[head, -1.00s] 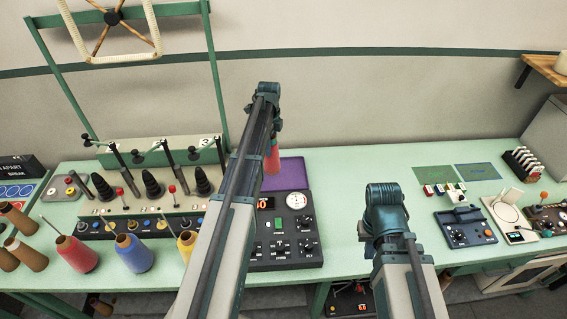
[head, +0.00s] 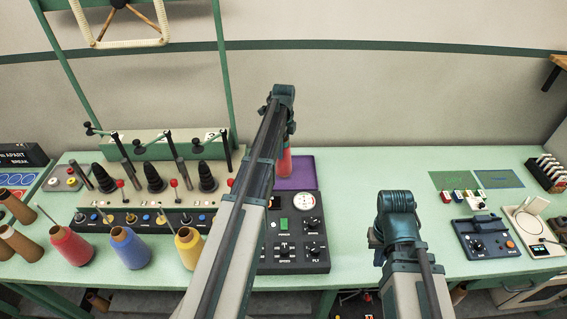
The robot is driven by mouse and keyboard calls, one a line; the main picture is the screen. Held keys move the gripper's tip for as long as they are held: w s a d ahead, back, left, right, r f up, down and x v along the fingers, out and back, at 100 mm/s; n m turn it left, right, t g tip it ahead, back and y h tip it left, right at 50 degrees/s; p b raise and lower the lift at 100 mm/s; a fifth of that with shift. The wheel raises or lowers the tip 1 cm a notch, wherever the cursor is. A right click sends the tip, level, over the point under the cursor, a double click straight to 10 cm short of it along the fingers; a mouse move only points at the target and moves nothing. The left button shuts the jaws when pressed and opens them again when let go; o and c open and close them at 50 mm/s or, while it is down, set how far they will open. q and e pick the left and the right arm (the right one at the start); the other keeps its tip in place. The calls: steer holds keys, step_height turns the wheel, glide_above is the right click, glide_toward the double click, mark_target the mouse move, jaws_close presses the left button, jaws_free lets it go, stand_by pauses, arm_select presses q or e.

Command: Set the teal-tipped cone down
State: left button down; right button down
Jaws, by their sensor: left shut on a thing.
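A red cone (head: 284,163) is in my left gripper (head: 286,135), which points down over the table's middle. The arm covers part of the gripper and cone, so the fingers and the cone's tip are not clear. The cone stands in front of the left part of a purple mat (head: 302,174); I cannot tell whether it touches it. My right gripper (head: 395,235) is at the lower right of centre, its fingers hidden behind its own wrist.
A black control panel (head: 296,255) lies just in front of the purple mat. Red (head: 72,247), blue (head: 130,248) and yellow (head: 188,247) cones stand at the left front, before a row of spindles. The green table (head: 375,165) is clear right of the mat.

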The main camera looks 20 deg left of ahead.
arm_select(q)
step_height(320, 180, down, 4)
steer(key=b, duration=0.3)
stand_by(0.3)
steer(key=shift+f+b, duration=0.1)
steer(key=shift+b, duration=0.25)
steer(key=shift+c, duration=0.6)
jaws_free()
